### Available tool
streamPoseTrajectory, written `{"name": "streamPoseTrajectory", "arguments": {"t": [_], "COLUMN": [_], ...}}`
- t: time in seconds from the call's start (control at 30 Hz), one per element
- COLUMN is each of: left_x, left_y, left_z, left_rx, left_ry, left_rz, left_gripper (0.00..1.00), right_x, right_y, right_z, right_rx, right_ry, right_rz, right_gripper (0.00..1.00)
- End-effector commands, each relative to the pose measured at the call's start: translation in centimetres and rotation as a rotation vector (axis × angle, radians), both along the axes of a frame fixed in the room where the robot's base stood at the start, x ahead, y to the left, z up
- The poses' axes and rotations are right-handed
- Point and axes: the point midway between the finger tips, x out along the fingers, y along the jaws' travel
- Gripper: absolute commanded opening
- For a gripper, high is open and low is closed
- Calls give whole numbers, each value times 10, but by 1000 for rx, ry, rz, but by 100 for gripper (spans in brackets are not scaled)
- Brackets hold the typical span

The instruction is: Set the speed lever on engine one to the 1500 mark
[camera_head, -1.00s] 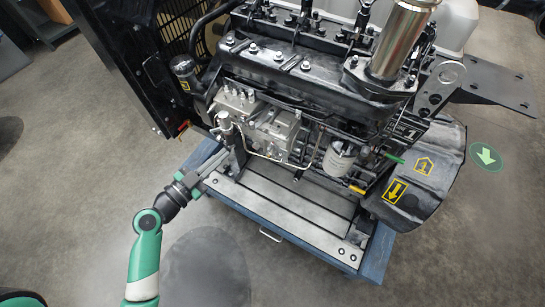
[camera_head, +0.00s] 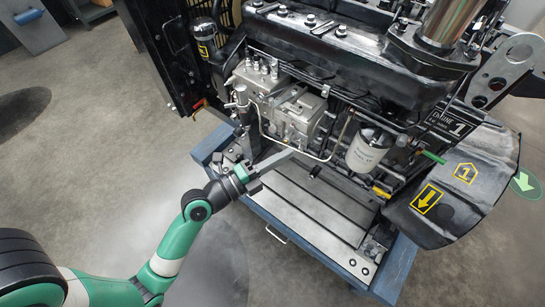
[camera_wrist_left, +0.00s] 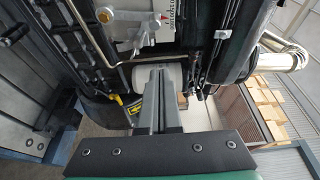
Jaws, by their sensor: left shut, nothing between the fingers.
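A partly visible printed label is beside that casting. My right gripper is out of view.
The engine stands over a blue-edged base (camera_head: 265,215) with metal rails. A white filter (camera_head: 368,150) hangs right of my fingers, and a yellow handle (camera_head: 381,192) is below it. A black radiator frame stands at left. Floor in front is clear.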

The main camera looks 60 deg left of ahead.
Motion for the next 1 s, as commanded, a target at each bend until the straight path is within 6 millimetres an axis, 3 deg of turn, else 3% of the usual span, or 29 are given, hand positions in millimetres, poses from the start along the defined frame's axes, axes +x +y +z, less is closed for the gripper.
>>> {"name": "streamPoseTrajectory", "arguments": {"t": [0.23, 0.33, 0.5, 0.87, 1.0], "left_x": [56, 49, 43, 42, 47], "left_y": [-3, 18, 34, 37, 30], "left_z": [2, -3, -2, -1, -4], "left_rx": [0, -1, -2, -1, -20], "left_ry": [-2, -2, 0, 0, -9], "left_rz": [-3, 8, 3, 0, -21], "left_gripper": [0, 0, 0, 0, 0], "right_x": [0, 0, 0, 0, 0], "right_y": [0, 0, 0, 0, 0], "right_z": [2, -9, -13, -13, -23], "right_rx": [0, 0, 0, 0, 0], "right_ry": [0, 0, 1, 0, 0], "right_rz": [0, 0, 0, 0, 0], "right_gripper": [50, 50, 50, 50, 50]}}
